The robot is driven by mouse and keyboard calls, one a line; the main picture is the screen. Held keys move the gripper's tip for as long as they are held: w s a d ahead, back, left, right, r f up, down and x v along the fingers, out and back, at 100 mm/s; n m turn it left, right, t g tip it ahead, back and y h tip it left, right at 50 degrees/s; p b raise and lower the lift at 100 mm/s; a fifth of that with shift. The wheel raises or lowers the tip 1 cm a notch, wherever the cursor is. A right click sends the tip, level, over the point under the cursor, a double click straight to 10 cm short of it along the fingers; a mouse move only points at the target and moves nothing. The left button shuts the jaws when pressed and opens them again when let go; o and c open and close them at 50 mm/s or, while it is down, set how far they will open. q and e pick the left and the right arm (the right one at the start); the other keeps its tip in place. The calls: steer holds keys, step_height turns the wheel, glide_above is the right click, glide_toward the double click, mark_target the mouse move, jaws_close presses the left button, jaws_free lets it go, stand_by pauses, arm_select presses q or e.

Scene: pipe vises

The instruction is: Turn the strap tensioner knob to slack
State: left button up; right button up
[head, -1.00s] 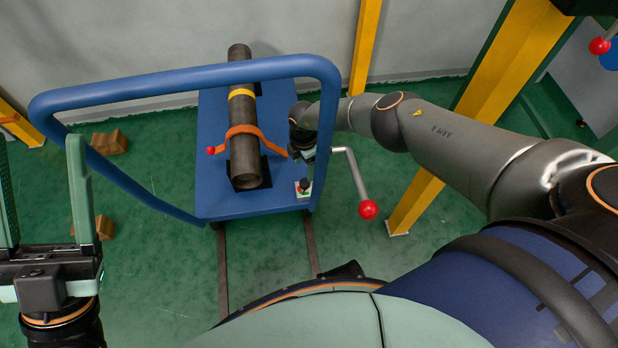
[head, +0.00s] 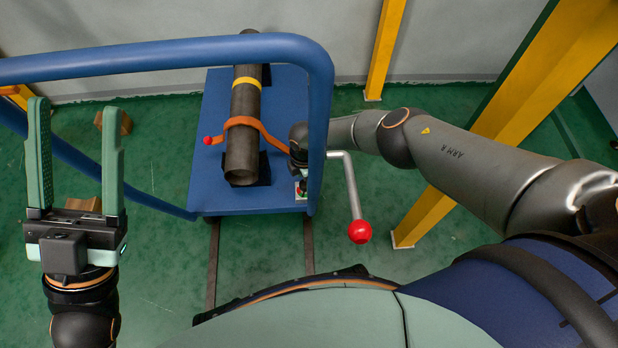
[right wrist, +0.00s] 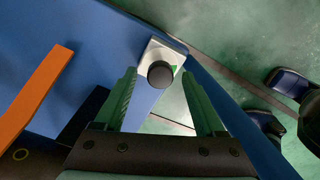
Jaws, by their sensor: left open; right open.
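The strap tensioner knob (right wrist: 160,74) is a dark round knob on a pale square plate with a green mark, near the edge of the blue cart. My right gripper (right wrist: 159,82) is open, with one finger on either side of the knob in the right wrist view; I cannot tell whether they touch it. In the head view the knob is mostly hidden by this gripper. The orange strap (head: 240,122) runs over a dark pipe (head: 243,150) towards the knob side. My left gripper (head: 76,115) is open and empty at the far left, away from the cart.
The blue cart (head: 215,185) has a blue tube handle (head: 160,55) arching in front. A crank with a red ball (head: 359,231) sticks out at its right. Yellow posts (head: 425,205) stand to the right. Brown blocks (head: 85,205) lie on the green floor at left.

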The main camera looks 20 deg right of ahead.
steer(key=shift+f, duration=0.2)
jaws_close()
stand_by(0.6)
